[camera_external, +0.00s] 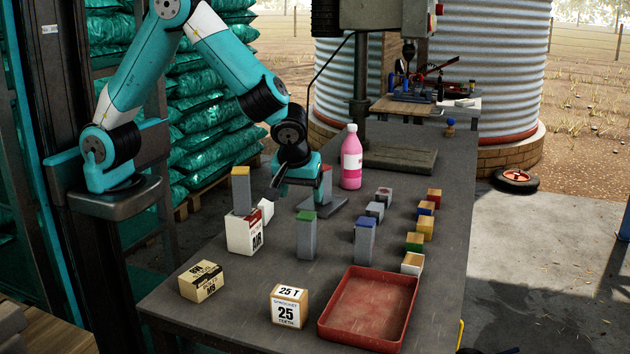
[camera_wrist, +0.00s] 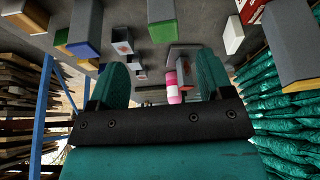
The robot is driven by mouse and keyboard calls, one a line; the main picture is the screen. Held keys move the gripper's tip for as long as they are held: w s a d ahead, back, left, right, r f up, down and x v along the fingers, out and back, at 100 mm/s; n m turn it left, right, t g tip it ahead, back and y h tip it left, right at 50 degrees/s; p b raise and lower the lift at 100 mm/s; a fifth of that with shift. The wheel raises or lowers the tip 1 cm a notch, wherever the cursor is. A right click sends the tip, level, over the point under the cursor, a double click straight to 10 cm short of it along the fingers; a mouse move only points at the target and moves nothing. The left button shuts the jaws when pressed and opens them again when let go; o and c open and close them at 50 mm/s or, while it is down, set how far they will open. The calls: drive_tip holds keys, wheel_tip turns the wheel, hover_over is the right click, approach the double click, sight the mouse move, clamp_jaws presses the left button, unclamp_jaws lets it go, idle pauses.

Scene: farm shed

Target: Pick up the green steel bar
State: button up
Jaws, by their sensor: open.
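The green steel bar (camera_external: 306,238) is a grey upright block with a green top, standing on the table in front of my gripper. In the wrist view, a grey bar with a greenish end (camera_wrist: 161,12) at the top centre appears to be it. My gripper (camera_external: 297,182) is above the table, behind the green bar in the external view and apart from it. In the wrist view, its two teal fingers (camera_wrist: 158,80) are spread with nothing held between them.
A yellow-topped bar (camera_external: 241,190) stands on the white box (camera_external: 238,234). A blue-topped bar (camera_external: 364,242) stands to the right, and a red-topped bar (camera_external: 327,186) is beside my gripper. A pink bottle (camera_external: 351,162), several small blocks and a red tray (camera_external: 325,327) are also on the table.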

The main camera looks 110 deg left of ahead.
sight(305, 217)
drive_tip(key=x, duration=0.7)
drive_tip(key=shift+f, duration=0.2)
drive_tip(key=shift+p+x, duration=0.5)
drive_tip(key=shift+x, duration=2.25)
drive_tip(key=shift+s+a+r, duration=0.15)
drive_tip(key=shift+s+r, duration=0.05)
drive_tip(key=c, duration=1.2)
